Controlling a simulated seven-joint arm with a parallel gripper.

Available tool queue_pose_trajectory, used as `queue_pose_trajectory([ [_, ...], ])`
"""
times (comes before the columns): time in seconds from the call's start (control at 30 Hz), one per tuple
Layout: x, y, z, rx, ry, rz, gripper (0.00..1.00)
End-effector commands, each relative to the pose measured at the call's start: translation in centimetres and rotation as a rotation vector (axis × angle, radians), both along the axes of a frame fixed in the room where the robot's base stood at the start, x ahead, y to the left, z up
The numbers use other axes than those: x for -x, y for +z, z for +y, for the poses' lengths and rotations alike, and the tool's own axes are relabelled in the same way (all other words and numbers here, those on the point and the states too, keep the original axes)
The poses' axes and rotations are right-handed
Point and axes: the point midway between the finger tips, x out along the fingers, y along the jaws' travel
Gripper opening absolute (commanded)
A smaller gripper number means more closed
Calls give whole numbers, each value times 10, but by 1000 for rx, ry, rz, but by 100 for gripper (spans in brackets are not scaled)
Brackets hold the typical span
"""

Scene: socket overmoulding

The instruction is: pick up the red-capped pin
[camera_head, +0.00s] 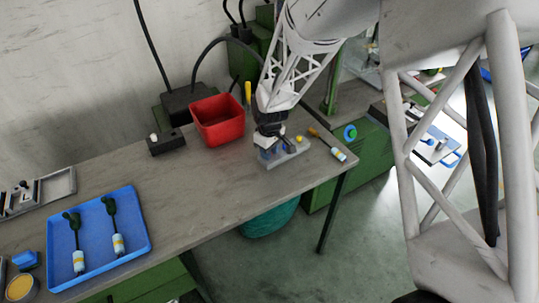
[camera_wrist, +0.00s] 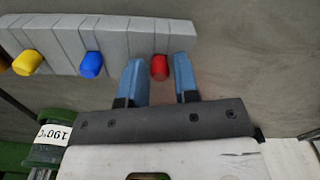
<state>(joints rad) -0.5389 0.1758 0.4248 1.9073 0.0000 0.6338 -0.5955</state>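The red-capped pin (camera_wrist: 159,68) stands in a grey slotted block (camera_wrist: 120,35) in the wrist view. My gripper (camera_wrist: 158,75) is open, with one blue finger on each side of the red cap. Gaps show between the cap and both fingers. A blue-capped pin (camera_wrist: 91,65) and a yellow-capped pin (camera_wrist: 28,62) stand in the same block to the left. In the head view my gripper (camera_head: 268,148) is low over the grey block (camera_head: 288,156). There the red cap is hidden behind the gripper.
A red bin (camera_head: 218,118) stands left of my gripper. A blue tray (camera_head: 140,225) with two green-handled tools is at the lower left. The table between tray and block is clear.

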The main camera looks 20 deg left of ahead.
Motion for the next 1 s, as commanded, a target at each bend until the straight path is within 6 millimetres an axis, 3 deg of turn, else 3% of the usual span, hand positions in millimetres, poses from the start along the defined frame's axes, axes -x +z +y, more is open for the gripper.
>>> queue_pose_trajectory([
  [0.03, 0, 0, 0, 0, 0, 0, 21],
  [0.17, 0, 0, 0, 0, 0, 0, 1],
  [0.2, 0, 0, 0, 0, 0, 0, 0],
  [0.63, 0, 5, 0, -1, 0, 0, 0],
  [1.0, 6, 36, -3, 0, 0, 0, 0],
])
